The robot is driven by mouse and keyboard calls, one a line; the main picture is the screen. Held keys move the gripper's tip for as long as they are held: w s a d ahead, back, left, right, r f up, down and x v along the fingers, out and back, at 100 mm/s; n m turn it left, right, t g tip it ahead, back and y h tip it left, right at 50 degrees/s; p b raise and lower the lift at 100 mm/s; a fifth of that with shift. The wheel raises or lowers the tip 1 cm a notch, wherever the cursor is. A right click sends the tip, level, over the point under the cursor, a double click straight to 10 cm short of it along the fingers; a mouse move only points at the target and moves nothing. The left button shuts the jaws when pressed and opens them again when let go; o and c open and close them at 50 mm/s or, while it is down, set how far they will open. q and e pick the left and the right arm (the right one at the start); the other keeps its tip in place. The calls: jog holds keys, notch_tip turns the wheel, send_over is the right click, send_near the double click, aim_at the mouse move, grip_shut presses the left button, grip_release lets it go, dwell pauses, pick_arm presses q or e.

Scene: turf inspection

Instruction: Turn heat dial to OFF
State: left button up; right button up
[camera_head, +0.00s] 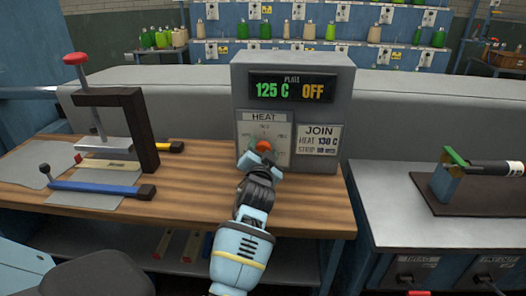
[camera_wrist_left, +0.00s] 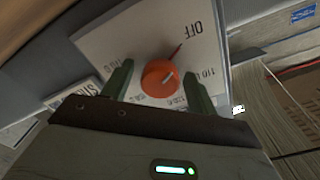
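The heat dial (camera_head: 263,145) is an orange-red round knob on the HEAT plate of a grey control box (camera_head: 292,70). The box display (camera_head: 292,90) reads 125 C in green and OFF in orange. In the left wrist view the dial (camera_wrist_left: 159,78) has a thin red pointer line directed at the OFF mark (camera_wrist_left: 182,38). My left gripper (camera_head: 257,160) is at the dial, with its two green fingers (camera_wrist_left: 158,88) on either side of it. Visible gaps separate the fingers from the knob, so it is open. My right gripper is not in view.
A wooden bench (camera_head: 190,205) carries the box. A clamp press (camera_head: 115,130) and a blue-handled tool (camera_head: 100,188) stand at left. A JOIN card (camera_head: 319,140) is right of the dial. A grey cabinet (camera_head: 400,235) with another tool stands at right.

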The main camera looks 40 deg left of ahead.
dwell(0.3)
pick_arm(q)
jog(key=v, duration=0.7)
jog(key=shift+s+d, duration=0.2)
jog(key=shift+s, duration=0.15)
dwell(0.3)
